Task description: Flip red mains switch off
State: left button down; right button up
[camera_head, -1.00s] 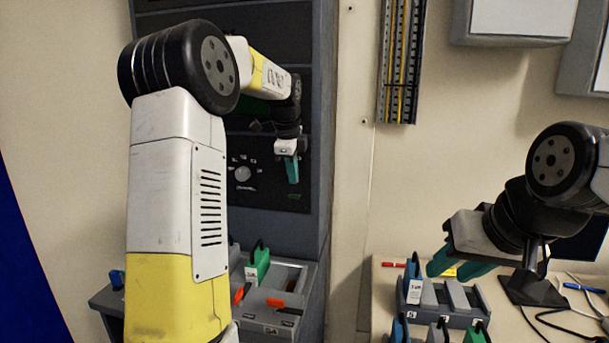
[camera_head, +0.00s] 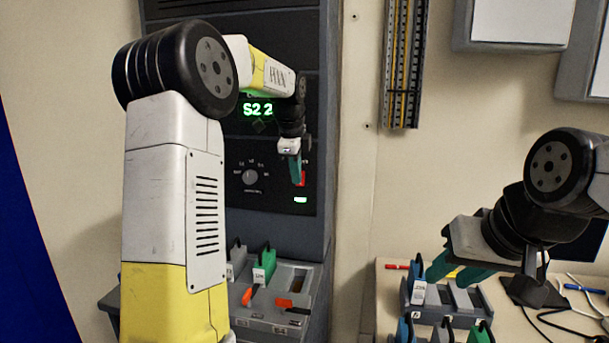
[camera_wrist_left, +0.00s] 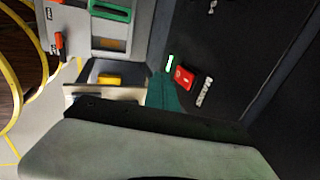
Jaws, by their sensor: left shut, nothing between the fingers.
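The red mains switch (camera_head: 303,178) is on the dark front panel of the rack, partly hidden behind my left fingers. It also shows in the left wrist view (camera_wrist_left: 184,77), just right of the teal fingertips, beside a white label. My left gripper (camera_head: 297,182) is shut and empty, its fingertips at the switch; I cannot tell whether they touch it. Its fingers also show in the left wrist view (camera_wrist_left: 163,85). A small green lamp (camera_head: 300,199) glows below the switch. My right gripper (camera_head: 449,276) is open and empty above the bench at the right.
A green display (camera_head: 258,110) reading "S2 2" and a round knob (camera_head: 250,176) are on the same panel. A sloped console (camera_head: 265,322) with orange levers and a green-handled plug (camera_head: 264,264) lies below. A slotted holder (camera_head: 455,318) sits under my right gripper.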

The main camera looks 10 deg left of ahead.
pick_arm(q)
jog(key=v, duration=1)
jog(key=shift+s, duration=0.35)
jog(key=shift+d, duration=0.1)
